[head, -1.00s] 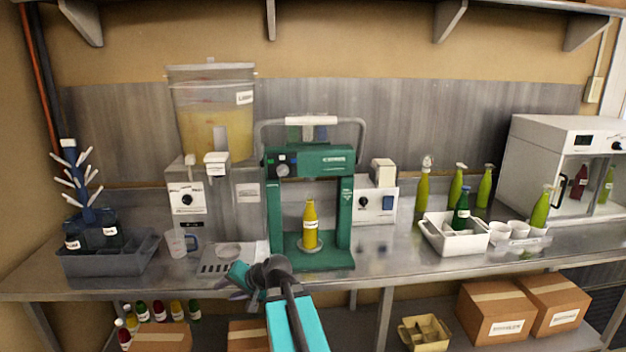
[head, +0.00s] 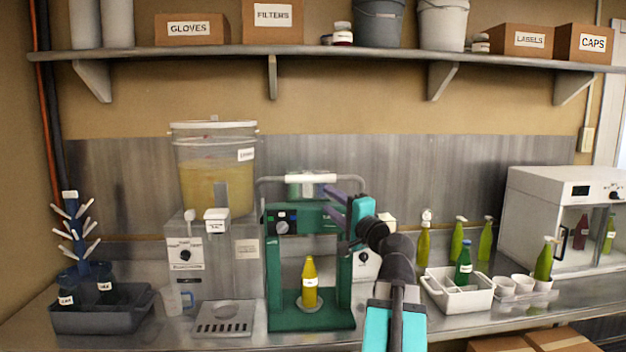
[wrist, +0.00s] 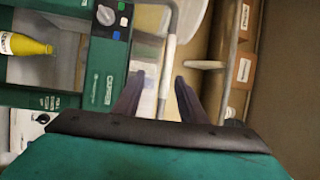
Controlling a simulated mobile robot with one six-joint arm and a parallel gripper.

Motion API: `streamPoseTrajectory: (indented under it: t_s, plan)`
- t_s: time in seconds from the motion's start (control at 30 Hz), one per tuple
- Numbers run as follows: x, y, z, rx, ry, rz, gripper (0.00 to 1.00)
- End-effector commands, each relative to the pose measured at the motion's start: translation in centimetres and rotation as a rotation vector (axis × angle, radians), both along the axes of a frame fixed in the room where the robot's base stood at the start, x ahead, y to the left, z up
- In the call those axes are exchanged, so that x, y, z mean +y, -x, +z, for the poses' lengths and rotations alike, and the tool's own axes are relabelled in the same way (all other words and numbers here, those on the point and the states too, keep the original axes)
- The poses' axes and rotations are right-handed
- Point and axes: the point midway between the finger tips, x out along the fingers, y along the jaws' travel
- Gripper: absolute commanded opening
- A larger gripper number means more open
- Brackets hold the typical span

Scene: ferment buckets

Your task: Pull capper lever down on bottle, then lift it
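The green capper (head: 268,275) stands on the bench, with its lever arms up and a white handle bar (head: 310,179) across the top. A yellow bottle (head: 310,284) with a white label stands upright on the capper's base, below the head. In the wrist view the bottle (wrist: 25,44) is at the left edge. My gripper (head: 328,197) is at the front right of the capper's top, close to the handle. In the wrist view my gripper (wrist: 160,76) is open, and the white handle (wrist: 169,55) appears between its fingers. I cannot tell whether they touch it.
A juice dispenser (head: 213,200) stands left of the capper, and a dark bottle rack (head: 100,318) further left. To the right are green bottles (head: 457,242), a white bin (head: 458,297) and a white cabinet (head: 540,225). A shelf (head: 350,54) with boxes and buckets runs above.

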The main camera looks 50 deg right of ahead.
Motion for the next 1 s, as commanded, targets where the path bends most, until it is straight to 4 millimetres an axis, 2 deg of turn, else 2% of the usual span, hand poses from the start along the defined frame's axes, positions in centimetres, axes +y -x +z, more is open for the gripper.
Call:
streamPoseTrajectory:
  t_s: [0.03,0.13,0.57,0.77,1.0]
  plan:
    - [-0.3,0.6,0.8,-0.015,0.000,-0.008,0.38]
    - [-0.5,1.2,1.5,-0.031,-0.004,-0.015,0.38]
    - [-0.6,0.9,1.5,-0.031,-0.004,-0.014,0.38]
    - [-0.9,-0.3,1.8,-0.029,-0.003,-0.012,0.38]
    - [-1.8,-2.9,2.4,-0.029,-0.004,-0.012,0.38]
